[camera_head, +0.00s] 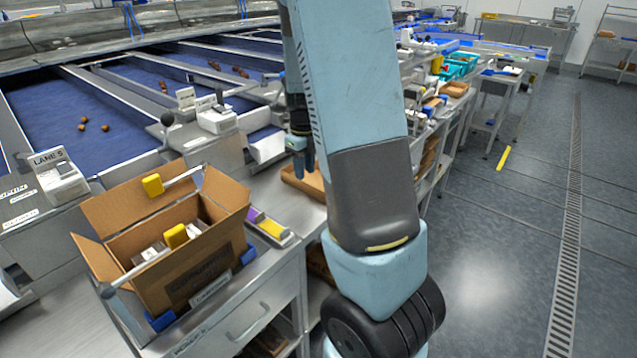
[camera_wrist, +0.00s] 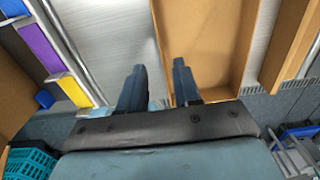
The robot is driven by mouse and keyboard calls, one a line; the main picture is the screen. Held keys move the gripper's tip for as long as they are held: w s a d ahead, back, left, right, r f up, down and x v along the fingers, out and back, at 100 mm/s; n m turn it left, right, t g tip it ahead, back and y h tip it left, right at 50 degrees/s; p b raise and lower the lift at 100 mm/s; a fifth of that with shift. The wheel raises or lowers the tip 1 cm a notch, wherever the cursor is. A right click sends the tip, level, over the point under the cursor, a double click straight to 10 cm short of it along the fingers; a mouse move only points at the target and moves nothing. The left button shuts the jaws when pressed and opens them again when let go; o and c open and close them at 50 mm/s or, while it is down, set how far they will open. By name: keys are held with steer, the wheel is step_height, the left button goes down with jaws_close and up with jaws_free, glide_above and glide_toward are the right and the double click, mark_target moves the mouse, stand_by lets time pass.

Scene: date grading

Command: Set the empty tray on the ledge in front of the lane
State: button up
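A shallow brown tray (camera_head: 312,183) lies on the metal worktop, mostly hidden behind my arm in the head view. In the wrist view the tray (camera_wrist: 215,50) shows a bare floor and looks empty where visible. My gripper (camera_wrist: 160,66) points down at the tray's left wall, with one finger on each side of it. The fingers are apart, with gaps showing beside the wall; contact cannot be told. My gripper (camera_head: 302,165) also shows in the head view, low over the tray. Blue lanes (camera_head: 75,95) with a few dates run behind the metal ledge.
An open cardboard box (camera_head: 200,265) stands left of the tray. A purple and yellow holder (camera_head: 268,228) lies between them. Lane signs and levers (camera_head: 215,118) line the ledge.

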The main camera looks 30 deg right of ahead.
mark_target(305, 184)
steer(key=shift+w+d+f, duration=0.1)
steer(key=shift+f, duration=1.45)
steer(key=shift+w+f, duration=0.1)
steer(key=shift+f, duration=1.45)
jaws_close()
